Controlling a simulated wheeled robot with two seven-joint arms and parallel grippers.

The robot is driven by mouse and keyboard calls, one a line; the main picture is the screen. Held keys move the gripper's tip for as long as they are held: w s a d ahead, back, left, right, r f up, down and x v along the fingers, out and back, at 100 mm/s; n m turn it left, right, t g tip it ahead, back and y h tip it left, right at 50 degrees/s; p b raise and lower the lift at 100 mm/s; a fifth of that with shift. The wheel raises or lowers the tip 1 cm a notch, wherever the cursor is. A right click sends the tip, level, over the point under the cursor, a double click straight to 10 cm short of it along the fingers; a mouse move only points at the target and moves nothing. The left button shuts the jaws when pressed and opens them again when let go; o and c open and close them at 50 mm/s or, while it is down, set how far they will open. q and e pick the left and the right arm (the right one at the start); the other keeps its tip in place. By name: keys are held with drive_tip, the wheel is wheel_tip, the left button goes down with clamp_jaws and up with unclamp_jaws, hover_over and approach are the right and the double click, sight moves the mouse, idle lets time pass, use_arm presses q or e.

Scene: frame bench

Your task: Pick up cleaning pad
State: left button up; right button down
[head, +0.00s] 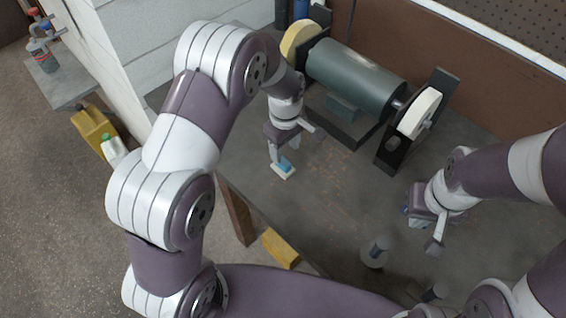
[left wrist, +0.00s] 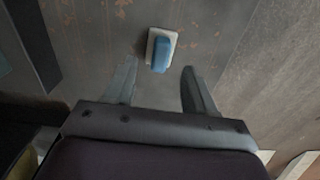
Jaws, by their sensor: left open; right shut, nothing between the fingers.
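The cleaning pad (head: 284,169) has a pale base and a blue top, and it lies on the bench top below my left gripper in the head view. It also shows in the left wrist view (left wrist: 160,54), lying just beyond the fingertips and roughly between their lines. My left gripper (head: 294,150) is open and empty, with its fingers apart on either side in the left wrist view (left wrist: 159,75). It partly covers the pad in the head view. My right gripper (head: 424,238) is shut and empty above the right part of the bench.
A bench grinder (head: 352,80) with pale wheels stands at the back of the bench (head: 330,215). A grey cylindrical object (head: 376,250) stands near the front edge. The bench between the grippers is clear.

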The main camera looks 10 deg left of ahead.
sight(283, 160)
use_arm(q)
drive_tip(key=f, duration=0.2)
drive_tip(key=f+p, duration=0.1)
drive_tip(key=f, duration=0.1)
drive_tip(key=f+p, duration=0.1)
drive_tip(key=f, duration=0.1)
drive_tip(key=shift+a, duration=0.25)
drive_tip(key=shift+w+f, duration=0.15)
drive_tip(key=shift+f, duration=0.15)
drive_tip(key=c, duration=0.7)
drive_tip(key=shift+r, duration=0.1)
drive_tip(key=shift+c, duration=0.2)
drive_tip(key=shift+r, duration=0.2)
drive_tip(key=r+b, duration=0.1)
drive_tip(key=r, duration=0.1)
drive_tip(key=r+b, duration=0.1)
drive_tip(key=shift+d+r, duration=0.35)
drive_tip(key=s+d+r+b, duration=0.2)
drive_tip(key=s+d+r, duration=0.1)
drive_tip(key=d+r, duration=0.4)
drive_tip(key=d, duration=0.3)
drive_tip(key=shift+s+d, duration=0.15)
drive_tip(key=shift+d, duration=0.15)
